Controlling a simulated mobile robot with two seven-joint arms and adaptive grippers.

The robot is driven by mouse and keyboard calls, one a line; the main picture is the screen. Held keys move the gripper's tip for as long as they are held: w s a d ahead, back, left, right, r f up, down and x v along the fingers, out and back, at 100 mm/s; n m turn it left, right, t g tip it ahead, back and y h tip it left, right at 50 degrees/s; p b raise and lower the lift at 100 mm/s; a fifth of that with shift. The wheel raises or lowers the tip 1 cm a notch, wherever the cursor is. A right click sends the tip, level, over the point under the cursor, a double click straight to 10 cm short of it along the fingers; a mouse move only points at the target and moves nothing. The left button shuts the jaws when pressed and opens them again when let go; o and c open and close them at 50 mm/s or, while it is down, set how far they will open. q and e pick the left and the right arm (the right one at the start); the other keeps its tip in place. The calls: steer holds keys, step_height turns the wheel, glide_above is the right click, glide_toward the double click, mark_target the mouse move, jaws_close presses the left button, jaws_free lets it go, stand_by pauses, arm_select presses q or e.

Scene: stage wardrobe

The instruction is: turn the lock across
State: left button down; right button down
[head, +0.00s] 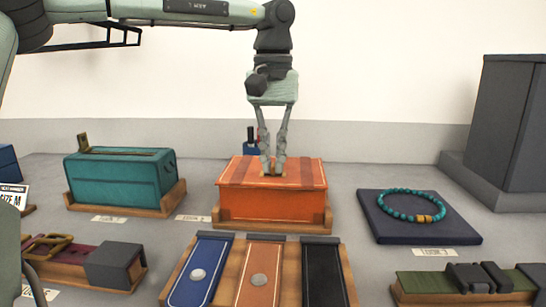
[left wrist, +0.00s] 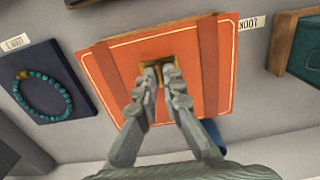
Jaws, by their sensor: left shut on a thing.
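An orange box (head: 240,175) with pale trim lines sits on a wooden base in the middle of the table. It also shows in the left wrist view (left wrist: 110,70). A small brass lock (left wrist: 160,66) is on its top face, mostly hidden by my fingertips. My left gripper (head: 272,172) points down from above and is shut on the lock; the fingertips also show in the left wrist view (left wrist: 159,72). I cannot tell which way the lock is turned. My right gripper is not in view.
A teal case (head: 120,178) with an upright brass piece stands at left. A turquoise bead bracelet (head: 400,214) lies on a dark pad (head: 450,236) at right. A board of blue, tan and black strips (head: 323,270) lies in front. A dark cabinet (head: 505,130) stands far right.

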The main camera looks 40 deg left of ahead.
mark_target(273, 165)
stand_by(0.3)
arm_select(q)
steer(key=c, duration=1.7)
jaws_free()
steer(key=shift+r, duration=0.1)
step_height(273, 165, up, 12)
steer(key=shift+f, duration=0.1)
